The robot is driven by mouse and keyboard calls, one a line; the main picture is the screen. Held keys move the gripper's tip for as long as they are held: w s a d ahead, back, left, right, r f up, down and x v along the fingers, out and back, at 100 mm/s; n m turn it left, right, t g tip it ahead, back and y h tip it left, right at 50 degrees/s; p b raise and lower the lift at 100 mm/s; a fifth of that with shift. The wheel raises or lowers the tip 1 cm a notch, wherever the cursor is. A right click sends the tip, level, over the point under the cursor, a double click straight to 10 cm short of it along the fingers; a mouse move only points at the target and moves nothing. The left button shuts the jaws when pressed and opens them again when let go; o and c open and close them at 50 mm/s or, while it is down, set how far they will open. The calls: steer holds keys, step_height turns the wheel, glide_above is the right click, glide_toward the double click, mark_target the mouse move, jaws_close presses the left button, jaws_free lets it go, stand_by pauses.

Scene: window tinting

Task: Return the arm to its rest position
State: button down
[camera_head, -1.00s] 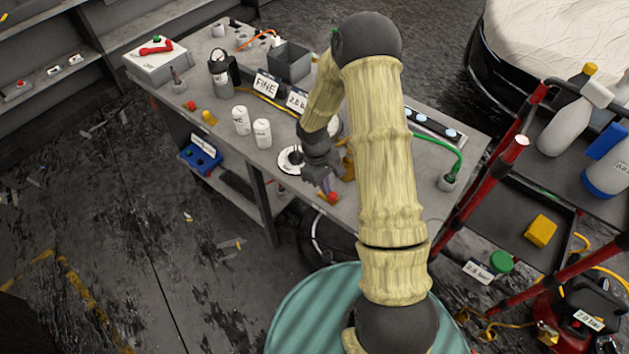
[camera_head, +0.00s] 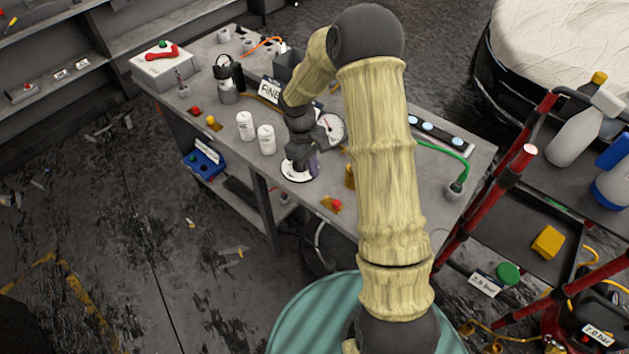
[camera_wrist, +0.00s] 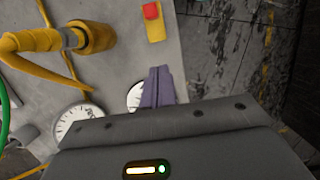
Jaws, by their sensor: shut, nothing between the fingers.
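My arm, in a pale yellow sleeve, reaches from the bottom of the head view over the grey workbench (camera_head: 222,135). My gripper (camera_head: 311,168) hangs over the bench beside a white round disc (camera_head: 296,176), partly covering it. In the wrist view the two purple-grey fingers (camera_wrist: 157,88) lie together with nothing between them. A small yellow block with a red top (camera_head: 331,203) sits near the bench's front edge, apart from the fingers; it also shows in the wrist view (camera_wrist: 153,22).
Two white canisters (camera_head: 245,126) stand left of my gripper. A dial gauge (camera_head: 331,128) stands just behind it. A yellow hose fitting (camera_wrist: 92,38) lies close by in the wrist view. A red-framed cart (camera_head: 507,170) stands at the right. Open floor lies at the left.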

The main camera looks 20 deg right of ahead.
steer(key=v, duration=0.2)
steer(key=shift+d+r, duration=0.15)
steer(key=shift+r, duration=0.15)
steer(key=shift+w, duration=0.1)
steer(key=s+r+m+t, duration=0.2)
steer(key=s+r, duration=0.3)
steer(key=s, duration=0.3)
steer(key=s+r+m+t+y, duration=0.1)
steer(key=s+r+m, duration=0.3)
steer(key=s, duration=0.5)
steer(key=shift+r+m+t+y, duration=0.3)
steer(key=shift+r+m+t, duration=0.15)
steer(key=shift+t, duration=0.45)
steer(key=shift+d, duration=0.1)
